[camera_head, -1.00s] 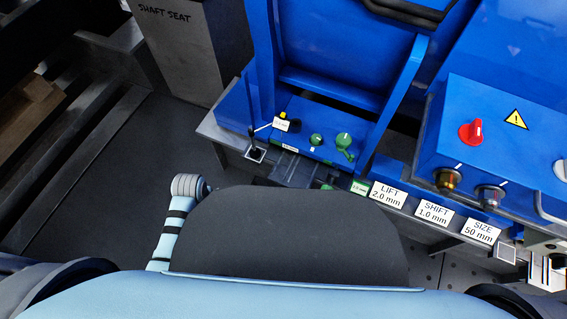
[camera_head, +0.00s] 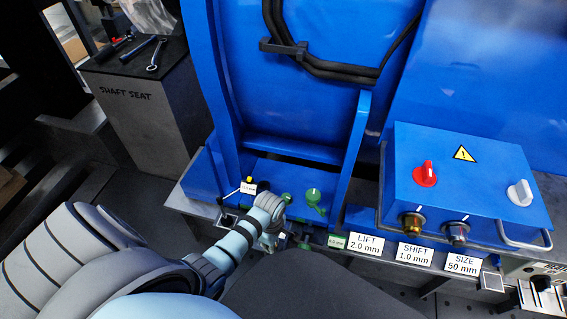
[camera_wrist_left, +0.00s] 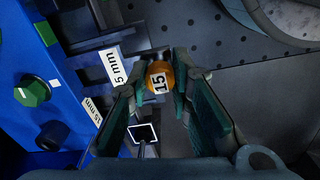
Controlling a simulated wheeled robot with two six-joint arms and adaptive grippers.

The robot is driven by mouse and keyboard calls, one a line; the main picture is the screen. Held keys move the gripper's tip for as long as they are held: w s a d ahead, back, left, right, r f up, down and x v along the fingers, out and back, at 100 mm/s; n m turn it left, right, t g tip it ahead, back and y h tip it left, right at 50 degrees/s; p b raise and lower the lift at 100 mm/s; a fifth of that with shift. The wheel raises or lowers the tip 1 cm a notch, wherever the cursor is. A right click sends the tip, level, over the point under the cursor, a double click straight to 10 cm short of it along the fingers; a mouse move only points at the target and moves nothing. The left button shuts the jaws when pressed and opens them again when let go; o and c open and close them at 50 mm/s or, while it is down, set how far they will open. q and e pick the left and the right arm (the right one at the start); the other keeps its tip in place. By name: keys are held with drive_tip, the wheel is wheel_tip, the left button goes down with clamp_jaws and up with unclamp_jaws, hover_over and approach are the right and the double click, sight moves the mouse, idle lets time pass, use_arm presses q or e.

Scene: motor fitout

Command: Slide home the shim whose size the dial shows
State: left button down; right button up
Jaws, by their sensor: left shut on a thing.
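My left gripper (camera_head: 283,238) reaches down to the front of the blue machine's base. In that view, a white label ending in "5 mm" (camera_wrist_left: 112,65) lies just left of the knob. Whether the knob's shim is in its slot is hidden. No dial reading is legible. My right gripper is out of view.
A blue control box (camera_head: 460,180) carries red and white knobs. Green knobs (camera_head: 313,196) sit beside my gripper. A SHAFT SEAT pedestal (camera_head: 145,115) holds tools.

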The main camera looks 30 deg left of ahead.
use_arm(q)
drive_tip(key=w+a, duration=0.2)
drive_tip(key=shift+w+a, duration=0.1)
drive_tip(key=shift+w, duration=0.3)
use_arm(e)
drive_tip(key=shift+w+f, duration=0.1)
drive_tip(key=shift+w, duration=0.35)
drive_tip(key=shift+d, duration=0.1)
